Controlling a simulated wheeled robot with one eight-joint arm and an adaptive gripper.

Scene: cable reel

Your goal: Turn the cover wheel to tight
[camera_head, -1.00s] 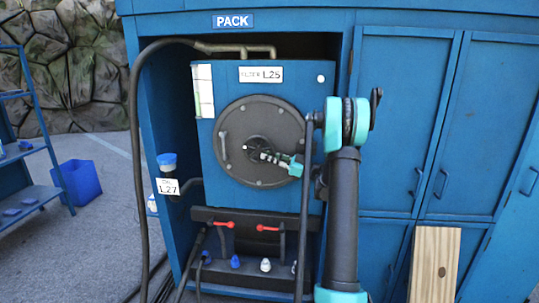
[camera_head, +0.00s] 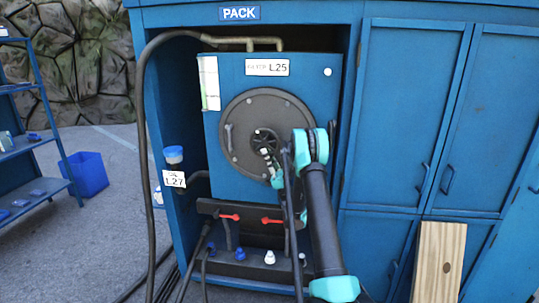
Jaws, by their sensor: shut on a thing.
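The round dark cover (camera_head: 240,158) sits on the front of the blue filter box (camera_head: 312,93). The small dark cover wheel (camera_head: 261,136) is at its middle. My gripper (camera_head: 266,153) is shut on the wheel's lower part, coming from below right. My fingers and wrist hide part of the wheel and the cover's right side. The contact is small in this view, and any tight mark on the wheel cannot be made out.
Red-handled valves (camera_head: 229,217) sit below the box, with blue and white caps (camera_head: 269,258) under them. A black hose (camera_head: 139,150) runs down the left side. Closed cabinet doors (camera_head: 401,115) and a wooden board (camera_head: 436,262) are at the right. A blue bin (camera_head: 88,173) stands left.

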